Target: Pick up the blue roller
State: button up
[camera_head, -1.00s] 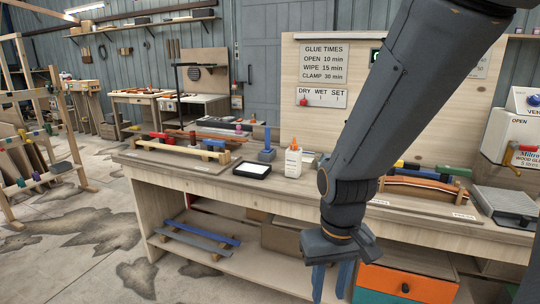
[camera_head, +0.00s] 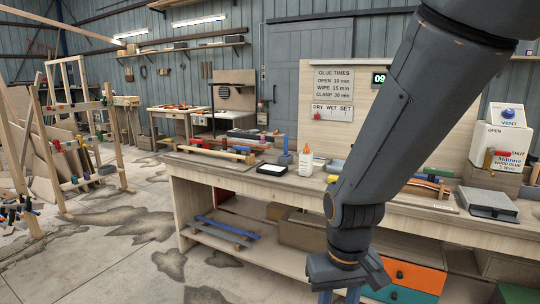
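A blue upright piece, which looks like the blue roller (camera_head: 285,147), stands on a small blue-grey base on the workbench top, behind the white glue bottle (camera_head: 305,163). It is small in view, so its exact shape is hard to tell. My gripper (camera_head: 339,297) hangs at the bottom of the picture, in front of the bench and below its top.
The workbench (camera_head: 230,172) also holds a black-framed white pad (camera_head: 272,170), clamped strips (camera_head: 215,150) and a grey box (camera_head: 488,203). A blue bar (camera_head: 228,230) lies on the lower shelf. A wooden rack (camera_head: 80,150) stands left. Stained floor is open at front left.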

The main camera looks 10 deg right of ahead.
aim_at(286, 137)
jog(key=u, duration=0.65)
jog(key=i, duration=1.05)
jog(key=u, duration=0.45)
jog(key=i, duration=1.15)
jog(key=z, duration=0.7)
jog(key=i, duration=0.75)
jog(key=z, duration=0.9)
